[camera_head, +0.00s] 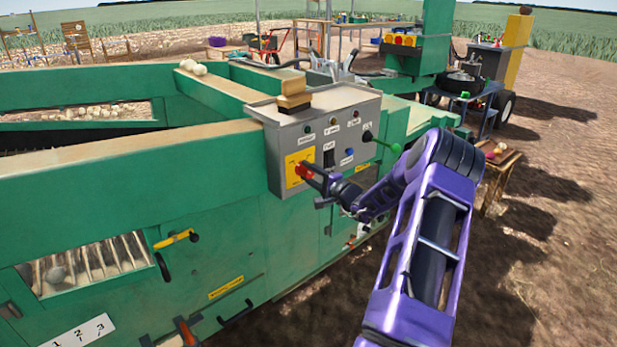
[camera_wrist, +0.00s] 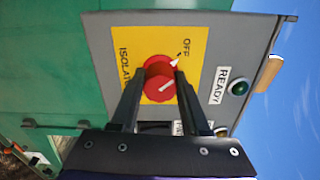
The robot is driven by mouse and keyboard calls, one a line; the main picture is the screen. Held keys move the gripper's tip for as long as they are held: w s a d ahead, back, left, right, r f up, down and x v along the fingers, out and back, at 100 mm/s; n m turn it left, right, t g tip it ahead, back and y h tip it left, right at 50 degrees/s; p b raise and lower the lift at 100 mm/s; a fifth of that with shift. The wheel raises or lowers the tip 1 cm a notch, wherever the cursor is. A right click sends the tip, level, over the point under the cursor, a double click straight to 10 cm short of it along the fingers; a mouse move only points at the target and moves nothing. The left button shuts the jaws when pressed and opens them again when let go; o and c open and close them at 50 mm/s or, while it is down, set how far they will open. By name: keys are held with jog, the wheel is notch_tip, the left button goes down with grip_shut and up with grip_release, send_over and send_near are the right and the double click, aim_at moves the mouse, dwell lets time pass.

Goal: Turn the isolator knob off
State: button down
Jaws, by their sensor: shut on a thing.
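The red isolator knob (camera_head: 302,171) sits on a yellow plate (camera_head: 292,168) at the lower left of the grey control box (camera_head: 335,112). In the wrist view the knob (camera_wrist: 158,84) lies between the two dark fingers of my gripper (camera_wrist: 159,75), which is shut on it. The yellow plate (camera_wrist: 197,61) there reads OFF and part of ISOLATOR, turned on its side. The knob face has a white line, and a small white mark shows near OFF. The knob's exact setting is hard to tell. In the head view my gripper (camera_head: 309,174) partly covers the knob.
A black switch (camera_head: 328,156), a blue button (camera_head: 350,152) and a green-knobbed lever (camera_head: 394,148) are close to the right of my gripper. A wooden brush-like block (camera_head: 292,95) lies on the box. Open soil lies at right.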

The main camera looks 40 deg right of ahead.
jog(key=shift+n, duration=0.7)
jog(key=shift+c, duration=1.9)
grip_release()
jog(key=s+d, duration=0.1)
jog(key=s, duration=1.6)
jog(key=shift+s+d+p, duration=0.2)
jog(key=shift+s+p, duration=0.05)
jog(key=shift+p, duration=0.15)
